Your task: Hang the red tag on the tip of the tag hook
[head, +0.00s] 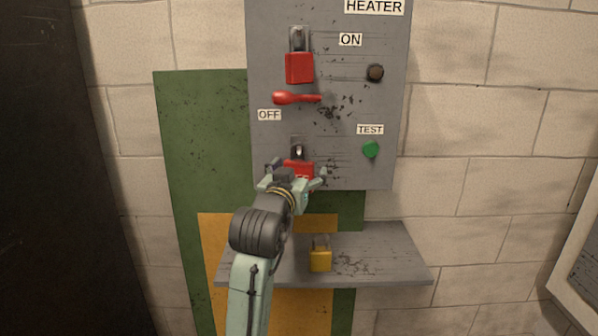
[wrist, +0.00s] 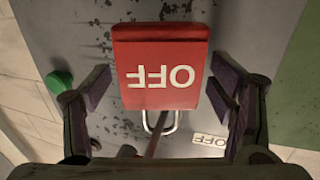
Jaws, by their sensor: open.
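A red tag (wrist: 160,55) with white OFF lettering, upside down in the wrist view, hangs by a metal loop (wrist: 172,124). A thin dark rod (wrist: 153,145), apparently the tag hook, shows at the loop and seems to pass through it; I cannot tell where its tip is. My gripper (wrist: 162,88) is open, with one finger on each side of the tag and a visible gap at each. In the head view my gripper (head: 299,174) is at the lower edge of the grey panel and partly covers the red tag (head: 298,165).
The grey panel (head: 350,75) carries another red piece (head: 299,68) by ON, a red lever (head: 297,98), a dark knob (head: 375,72) and a green TEST button (head: 371,149). Below, a shelf (head: 390,262) juts out with a yellow padlock (head: 320,260) on it.

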